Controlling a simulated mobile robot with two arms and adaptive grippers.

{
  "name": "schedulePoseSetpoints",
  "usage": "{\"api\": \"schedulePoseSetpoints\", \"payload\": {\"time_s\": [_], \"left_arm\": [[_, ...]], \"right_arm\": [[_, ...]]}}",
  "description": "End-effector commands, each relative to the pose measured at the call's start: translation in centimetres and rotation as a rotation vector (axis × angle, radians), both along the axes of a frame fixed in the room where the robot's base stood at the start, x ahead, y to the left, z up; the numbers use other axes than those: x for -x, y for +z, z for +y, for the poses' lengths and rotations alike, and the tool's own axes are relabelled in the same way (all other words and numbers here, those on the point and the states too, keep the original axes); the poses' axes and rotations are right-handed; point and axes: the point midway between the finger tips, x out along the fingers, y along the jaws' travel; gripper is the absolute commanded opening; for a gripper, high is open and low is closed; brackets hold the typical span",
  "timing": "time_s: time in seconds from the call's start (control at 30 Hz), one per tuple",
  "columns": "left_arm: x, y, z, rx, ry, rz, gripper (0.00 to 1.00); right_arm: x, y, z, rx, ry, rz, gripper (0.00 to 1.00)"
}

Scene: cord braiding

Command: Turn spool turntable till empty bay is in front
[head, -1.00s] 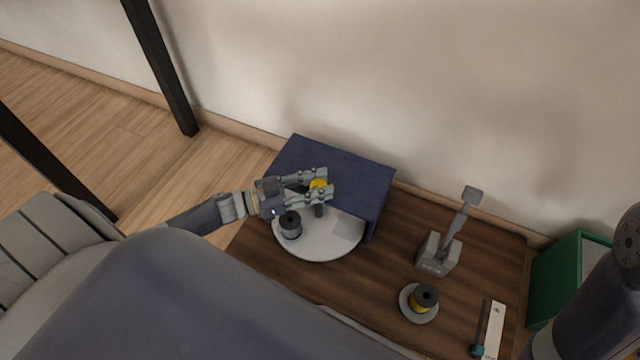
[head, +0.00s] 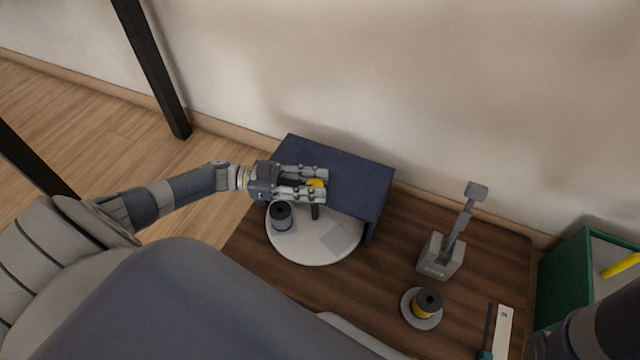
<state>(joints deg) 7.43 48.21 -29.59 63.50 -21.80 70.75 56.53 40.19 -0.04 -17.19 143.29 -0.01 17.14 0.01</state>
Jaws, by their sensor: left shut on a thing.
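The spool turntable (head: 300,250) is a pale round disc, its back part hidden under a dark blue hood (head: 345,178). A dark spool (head: 281,214) stands on the disc's left side. A bare grey square bay (head: 340,239) shows at the disc's front right. A dark post (head: 315,212) rises near the hood's front edge, below a yellow knob (head: 316,183). My left gripper (head: 325,184) is shut on the yellow knob, which shows between its fingers. Other bays under the hood are hidden. My right gripper is out of view; only part of that arm shows at lower right.
A grey lever device (head: 440,257) stands right of the turntable. In front of it, a yellow and black spool (head: 427,303) sits on a small round base. A white strip (head: 502,331) lies at front right, beside a green bin (head: 567,283) holding something yellow.

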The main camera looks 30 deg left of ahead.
Motion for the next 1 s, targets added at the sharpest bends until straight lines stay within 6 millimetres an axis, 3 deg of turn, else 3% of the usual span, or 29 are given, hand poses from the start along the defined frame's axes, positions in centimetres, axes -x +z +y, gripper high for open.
{"api": "schedulePoseSetpoints", "payload": {"time_s": [0.67,0.7,0.77,1.0], "left_arm": [[0.31,-0.06,0.53,-0.002,-0.022,0.000,0.00],[0.31,-0.06,0.53,-0.002,-0.022,0.000,0.38],[0.31,-0.05,0.52,-0.002,-0.021,0.000,0.52],[0.32,-0.02,0.51,-0.001,-0.022,0.000,0.55]], "right_arm": [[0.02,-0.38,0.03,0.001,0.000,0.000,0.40],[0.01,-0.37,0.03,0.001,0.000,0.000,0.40],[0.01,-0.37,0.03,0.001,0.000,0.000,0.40],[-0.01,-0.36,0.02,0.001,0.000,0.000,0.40]]}}
